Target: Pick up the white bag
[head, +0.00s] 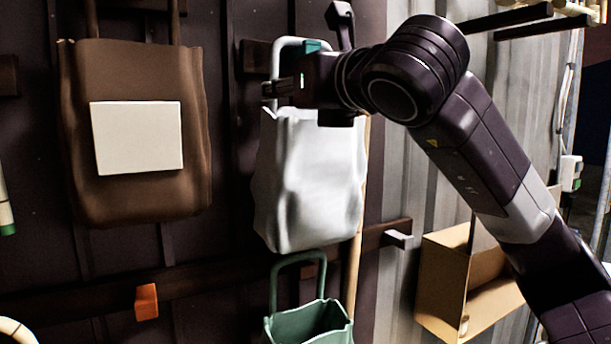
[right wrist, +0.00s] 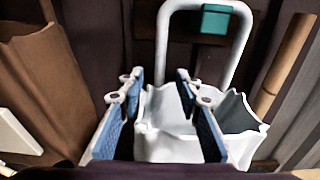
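The white bag (head: 310,185) hangs by its looped handle on the dark wall, in the middle of the head view. In the right wrist view the white bag (right wrist: 165,145) shows its open top, with the handle loop rising above. My right gripper (head: 280,88) is in front of the bag's top, below the top of the handle. In the right wrist view my right gripper (right wrist: 155,77) has its two blue-padded fingers apart, with nothing clearly held between them. The fingers overlap the bag's left rim in that view; contact cannot be told. My left gripper is not in view.
A brown bag (head: 135,200) with a blank white label hangs to the left. A green bag (head: 310,325) hangs just below the white one. A teal piece (right wrist: 216,19) is at the handle's top. A bamboo pole (right wrist: 288,62) and a cardboard box (head: 440,275) are to the right.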

